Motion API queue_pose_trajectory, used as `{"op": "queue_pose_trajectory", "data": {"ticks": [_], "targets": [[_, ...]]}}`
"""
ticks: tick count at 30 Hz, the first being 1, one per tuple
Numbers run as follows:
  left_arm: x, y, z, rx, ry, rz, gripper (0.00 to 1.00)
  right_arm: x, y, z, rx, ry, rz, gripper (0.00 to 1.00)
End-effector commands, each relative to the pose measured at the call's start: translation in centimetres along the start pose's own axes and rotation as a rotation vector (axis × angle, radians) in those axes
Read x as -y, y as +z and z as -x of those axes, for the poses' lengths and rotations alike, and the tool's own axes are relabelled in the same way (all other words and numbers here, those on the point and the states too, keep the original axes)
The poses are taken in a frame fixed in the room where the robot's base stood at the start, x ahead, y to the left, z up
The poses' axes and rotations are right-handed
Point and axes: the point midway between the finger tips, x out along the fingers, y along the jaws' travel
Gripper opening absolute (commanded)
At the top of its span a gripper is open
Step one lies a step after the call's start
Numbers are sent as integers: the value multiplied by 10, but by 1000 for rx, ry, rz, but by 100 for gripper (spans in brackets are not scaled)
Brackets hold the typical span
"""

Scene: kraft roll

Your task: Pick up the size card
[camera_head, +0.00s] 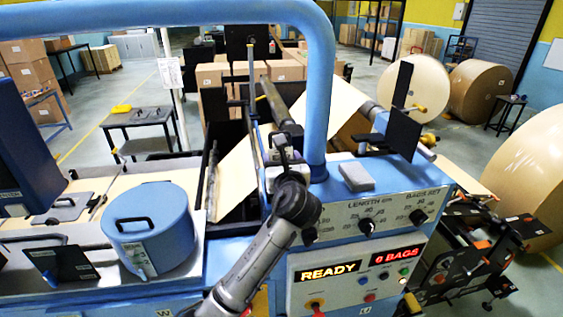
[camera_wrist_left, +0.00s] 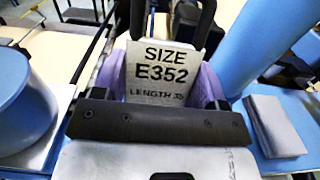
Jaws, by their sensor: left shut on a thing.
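The size card (camera_wrist_left: 160,75) is a pale card printed "SIZE E352" with a partly hidden "LENGTH" line below. It faces the left wrist camera and sits between the purple-sided fingers of my left gripper (camera_wrist_left: 160,62), which is shut on it. A dark bar of the gripper covers the card's lower edge. In the head view my left gripper (camera_head: 281,142) is over the machine, left of the blue arched tube; I cannot make out the card there. My right gripper is not in view.
The blue arched tube (camera_head: 318,90) stands close to the right of my left gripper. A blue round canister (camera_head: 147,228) stands at left. Large kraft rolls (camera_head: 413,88) are at right.

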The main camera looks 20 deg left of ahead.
Motion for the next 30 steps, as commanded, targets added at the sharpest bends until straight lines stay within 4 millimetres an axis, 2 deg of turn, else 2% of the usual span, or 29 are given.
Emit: {"op": "queue_pose_trajectory", "data": {"ticks": [1,6,17,24,30], "targets": [[0,0,0,0,0,0,54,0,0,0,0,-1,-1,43],[0,0,0,0,0,0,38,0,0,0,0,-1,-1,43],[0,9,0,3,-1,1,38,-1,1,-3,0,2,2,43],[0,42,0,5,0,4,38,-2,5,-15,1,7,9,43],[38,62,13,2,-4,2,38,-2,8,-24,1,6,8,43]]}}
